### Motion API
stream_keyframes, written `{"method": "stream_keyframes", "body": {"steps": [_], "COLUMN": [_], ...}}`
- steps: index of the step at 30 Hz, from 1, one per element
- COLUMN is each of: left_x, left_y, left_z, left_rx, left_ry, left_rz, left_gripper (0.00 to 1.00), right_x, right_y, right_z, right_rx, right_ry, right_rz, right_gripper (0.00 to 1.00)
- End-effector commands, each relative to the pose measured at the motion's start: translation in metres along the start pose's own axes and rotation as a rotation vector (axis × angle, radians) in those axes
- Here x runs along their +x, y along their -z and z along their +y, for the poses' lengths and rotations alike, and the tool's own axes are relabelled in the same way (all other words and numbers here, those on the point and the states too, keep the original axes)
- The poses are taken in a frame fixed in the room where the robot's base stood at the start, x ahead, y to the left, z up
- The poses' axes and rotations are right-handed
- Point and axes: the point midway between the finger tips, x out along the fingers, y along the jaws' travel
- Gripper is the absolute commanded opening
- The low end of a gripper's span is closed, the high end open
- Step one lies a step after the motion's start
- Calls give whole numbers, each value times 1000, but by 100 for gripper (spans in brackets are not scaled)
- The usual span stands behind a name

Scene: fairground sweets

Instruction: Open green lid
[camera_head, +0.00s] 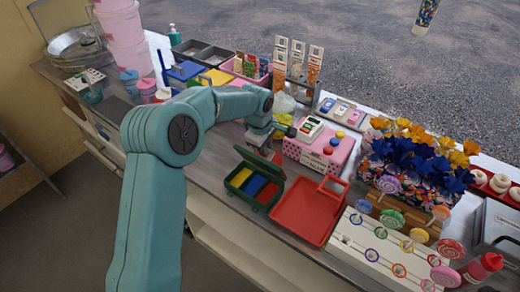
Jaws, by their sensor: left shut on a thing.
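A dark green box (263,207) sits on the counter in the middle of the view, with yellow, blue and red contents in its compartments. Its green lid (258,163) is raised and tilted up along the box's far side, so the inside shows. My left gripper (263,141) reaches over from the left and is shut at the far upper edge of the lid. The fingertips are small and partly hidden by the gripper body, so the exact grip on the lid is hard to see. My right gripper is not in view.
A red tray (308,211) lies just right of the green box. A pink box with a card reader (310,129) stands behind it. A white rack of lollipops (365,250) is at the lower right. Blue and yellow bins (216,77) are behind my left arm.

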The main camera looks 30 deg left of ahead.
Motion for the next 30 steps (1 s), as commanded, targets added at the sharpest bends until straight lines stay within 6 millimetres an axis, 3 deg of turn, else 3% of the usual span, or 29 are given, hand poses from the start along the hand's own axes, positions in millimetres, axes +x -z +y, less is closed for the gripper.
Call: {"method": "stream_keyframes", "body": {"steps": [2, 10, 13, 21, 29, 30], "left_x": [10, 19, 22, 37, 40, 40], "left_y": [-2, -2, -1, -1, 0, 0], "left_z": [-4, 15, 18, 36, 38, 38], "left_rx": [1, 0, 0, 0, -2, -2], "left_ry": [25, 31, 32, 34, 31, 31], "left_rz": [-5, -5, -5, -5, -5, -5], "left_gripper": [3, 2, 10, 4, 4, 25], "right_x": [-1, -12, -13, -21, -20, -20], "right_y": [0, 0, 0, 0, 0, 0], "right_z": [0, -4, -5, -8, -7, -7], "right_rx": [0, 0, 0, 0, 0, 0], "right_ry": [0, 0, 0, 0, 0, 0], "right_rz": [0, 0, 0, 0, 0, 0], "right_gripper": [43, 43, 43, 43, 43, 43]}}
